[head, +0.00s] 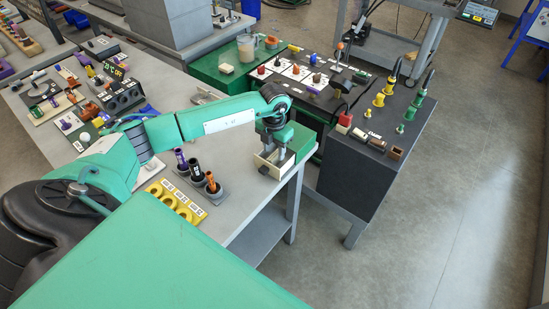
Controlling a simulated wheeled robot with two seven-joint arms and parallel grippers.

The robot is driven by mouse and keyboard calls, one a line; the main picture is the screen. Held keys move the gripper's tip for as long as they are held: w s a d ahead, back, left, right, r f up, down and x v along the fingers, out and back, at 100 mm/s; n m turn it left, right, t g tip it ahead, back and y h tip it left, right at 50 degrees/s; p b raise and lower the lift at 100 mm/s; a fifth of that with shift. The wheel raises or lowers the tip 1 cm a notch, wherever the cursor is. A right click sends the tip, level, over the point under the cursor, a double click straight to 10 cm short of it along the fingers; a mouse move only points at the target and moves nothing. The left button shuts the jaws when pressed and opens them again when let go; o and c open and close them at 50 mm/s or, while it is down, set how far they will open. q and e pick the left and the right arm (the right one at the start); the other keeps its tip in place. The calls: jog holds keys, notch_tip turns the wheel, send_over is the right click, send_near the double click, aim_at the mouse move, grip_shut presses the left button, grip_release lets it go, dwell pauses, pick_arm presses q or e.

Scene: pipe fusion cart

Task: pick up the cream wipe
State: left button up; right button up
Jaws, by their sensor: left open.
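A small cream block-like pad (226,68), which looks like the cream wipe, lies on the green surface (205,66) at the back, left of a clear beaker. My left gripper (275,157) is at the front right corner of the grey bench, pointing down over a small cream-walled box (262,166). It is open, and the pad is well apart from it, farther back and to the left. The box's inside is partly hidden by the gripper. My right gripper is out of view.
A holder with purple, black and orange-topped tools (203,184) and a yellow ring tray (175,201) stand left of the gripper. The beaker (246,48) stands close to the pad. A dark cart (362,172) with yellow and green fittings is on the right. Open floor lies beyond it.

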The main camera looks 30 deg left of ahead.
aim_at(274, 156)
pick_arm(q)
jog(key=f, duration=0.1)
jog(key=f+p, duration=0.2)
jog(key=shift+s+d+f, duration=0.1)
jog(key=shift+s+f, duration=0.05)
jog(key=shift+s, duration=0.1)
jog(key=shift+f, duration=0.65)
grip_shut()
jog(key=shift+r, duration=0.1)
notch_tip(274, 156, up, 18)
jog(key=b, duration=0.5)
